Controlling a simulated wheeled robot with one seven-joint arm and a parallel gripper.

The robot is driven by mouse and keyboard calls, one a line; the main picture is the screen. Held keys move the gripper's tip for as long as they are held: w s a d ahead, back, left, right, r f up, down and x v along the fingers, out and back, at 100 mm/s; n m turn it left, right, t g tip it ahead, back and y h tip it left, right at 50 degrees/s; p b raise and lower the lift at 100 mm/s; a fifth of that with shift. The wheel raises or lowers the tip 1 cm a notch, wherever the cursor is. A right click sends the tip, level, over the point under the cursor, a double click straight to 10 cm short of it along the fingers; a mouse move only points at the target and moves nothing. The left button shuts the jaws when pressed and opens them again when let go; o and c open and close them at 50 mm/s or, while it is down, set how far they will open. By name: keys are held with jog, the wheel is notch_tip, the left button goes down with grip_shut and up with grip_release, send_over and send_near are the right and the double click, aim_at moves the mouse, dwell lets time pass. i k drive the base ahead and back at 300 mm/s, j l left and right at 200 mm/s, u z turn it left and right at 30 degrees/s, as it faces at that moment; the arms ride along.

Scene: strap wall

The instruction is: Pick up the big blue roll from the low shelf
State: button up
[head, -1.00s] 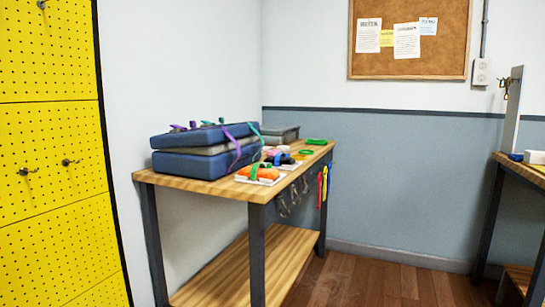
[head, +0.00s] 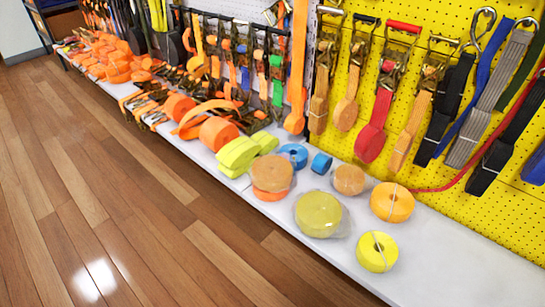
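Two blue rolls are on the low white shelf (head: 440,262) in the head view. The larger blue roll (head: 294,154) lies behind the wrapped tan roll, which hides part of its front. The smaller blue roll (head: 320,163) is just to its right, close beside it. My gripper is not in view.
Yellow-green rolls (head: 240,152) lie left of the blue ones. A wrapped tan roll (head: 271,172) sits on an orange one in front. Several yellow, tan and orange rolls (head: 392,202) stand right. Straps (head: 372,128) hang above on pegboard. The wooden floor (head: 110,190) is clear.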

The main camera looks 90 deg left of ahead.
aim_at(300, 152)
jog(key=u, duration=3)
jog(key=i+j+z, duration=0.35)
jog(key=i+j, duration=0.45)
jog(key=i, duration=0.15)
jog(key=i+j+z, duration=0.4)
jog(key=i+j, duration=0.45)
jog(key=j, duration=0.15)
